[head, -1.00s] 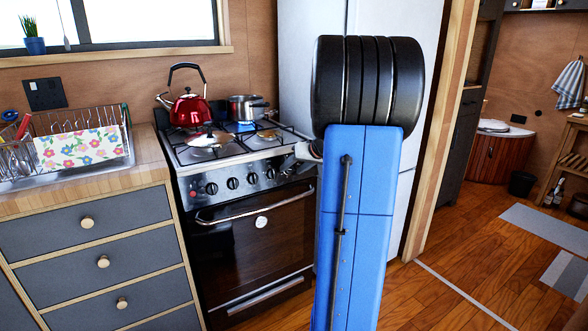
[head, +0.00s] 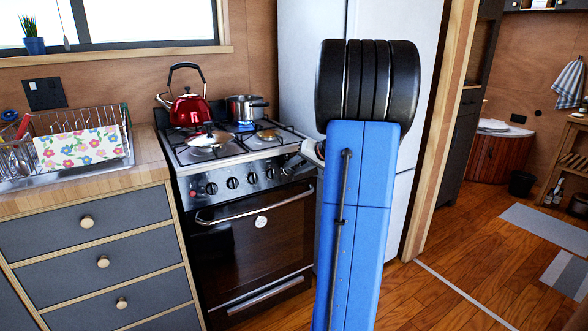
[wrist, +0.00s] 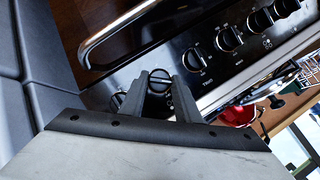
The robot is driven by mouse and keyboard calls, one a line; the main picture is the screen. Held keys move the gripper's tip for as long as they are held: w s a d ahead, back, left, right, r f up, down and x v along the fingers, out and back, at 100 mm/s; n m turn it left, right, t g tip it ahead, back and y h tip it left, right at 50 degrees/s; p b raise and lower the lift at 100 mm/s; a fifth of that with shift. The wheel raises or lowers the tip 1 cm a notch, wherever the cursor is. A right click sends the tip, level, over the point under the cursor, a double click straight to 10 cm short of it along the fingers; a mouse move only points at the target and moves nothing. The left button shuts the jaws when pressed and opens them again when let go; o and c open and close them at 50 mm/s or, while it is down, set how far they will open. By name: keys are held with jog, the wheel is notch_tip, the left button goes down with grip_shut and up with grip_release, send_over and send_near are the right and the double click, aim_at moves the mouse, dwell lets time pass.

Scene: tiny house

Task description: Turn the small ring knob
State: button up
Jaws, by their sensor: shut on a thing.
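A row of dark round knobs (head: 232,183) runs along the steel front panel of the stove (head: 255,177). In the wrist view my gripper (wrist: 160,82) has its two dark fingers on either side of one knob (wrist: 159,76), a small round one with a pale line across its face. The fingers are closed on it. More knobs (wrist: 228,39) stand to the right. In the head view my gripper is at the right end of the panel, mostly hidden by my blue and black arm.
The oven handle (wrist: 115,30) runs close to the knobs. A red kettle (head: 188,108) and a steel pot (head: 246,108) stand on the stove top. A white fridge (head: 300,60) rises behind my arm. Wooden floor lies open at the right.

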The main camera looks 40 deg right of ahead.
jog(key=m, duration=0.1)
jog(key=m+t+y, duration=0.1)
jog(key=m, duration=0.2)
jog(key=shift+s+d+f+m+t+y, duration=0.1)
jog(key=shift+d+f+m+t+y, duration=0.1)
jog(key=shift+f+m+t+y, duration=0.15)
jog(key=shift+s+m+t, duration=0.1)
jog(key=shift+m+t, duration=0.85)
jog(key=shift+m, duration=1)
jog(key=shift+y, duration=0.25)
jog(key=o, duration=1)
jog(key=shift+o, duration=0.2)
jog(key=v, duration=1.7)
jog(key=shift+s, duration=0.25)
jog(key=shift+f, duration=0.15)
